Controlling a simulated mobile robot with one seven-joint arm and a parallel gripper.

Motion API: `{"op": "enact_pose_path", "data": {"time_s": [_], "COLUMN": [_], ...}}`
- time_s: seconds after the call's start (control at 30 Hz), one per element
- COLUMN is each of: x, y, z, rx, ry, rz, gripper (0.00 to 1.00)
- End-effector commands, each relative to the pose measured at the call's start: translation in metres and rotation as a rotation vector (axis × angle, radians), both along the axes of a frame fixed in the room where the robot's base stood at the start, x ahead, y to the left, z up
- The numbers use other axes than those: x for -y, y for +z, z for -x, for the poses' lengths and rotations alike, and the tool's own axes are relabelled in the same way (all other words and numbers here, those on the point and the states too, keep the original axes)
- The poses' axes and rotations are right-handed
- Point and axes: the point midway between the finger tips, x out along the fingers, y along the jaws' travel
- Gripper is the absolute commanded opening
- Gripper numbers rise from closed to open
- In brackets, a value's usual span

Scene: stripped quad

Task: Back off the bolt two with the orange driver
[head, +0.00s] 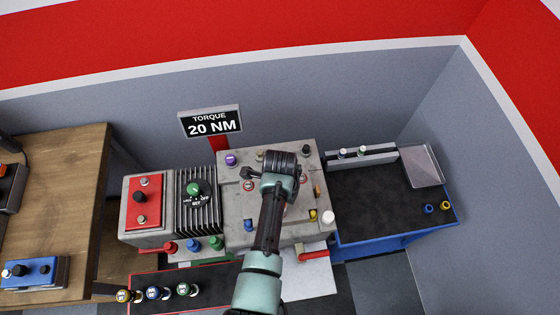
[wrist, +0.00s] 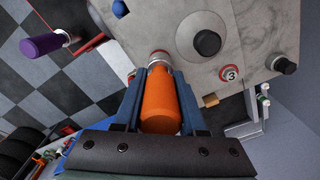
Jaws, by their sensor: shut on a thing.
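My gripper (wrist: 158,85) is shut on the orange driver (wrist: 160,103), with a blue finger on each side of its handle. The driver's metal collar (wrist: 158,57) points at the grey housing (wrist: 205,20); whether its tip touches or sits on a bolt is hidden. I cannot make out bolt two. In the head view my arm covers part of the grey housing (head: 238,212).
A large black knob (wrist: 207,43) stands on the housing near the driver. A purple handle (wrist: 40,45) sticks out at left in the wrist view. A finned block (head: 196,225) and red panel (head: 145,190) stand left of the housing; a dark-topped blue bench (head: 385,210) stands right.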

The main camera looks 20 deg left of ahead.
Motion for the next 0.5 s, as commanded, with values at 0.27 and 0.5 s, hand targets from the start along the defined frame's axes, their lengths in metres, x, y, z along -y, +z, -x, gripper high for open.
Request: {"op": "enact_pose_path", "data": {"time_s": [0.27, 0.5], "x": [0.0, 0.0], "y": [-0.004, -0.013], "z": [0.0, 0.0], "rx": [0.001, 0.0], "ry": [0.0, 0.0], "rz": [0.0, 0.0], "gripper": [0.0, 0.0]}}
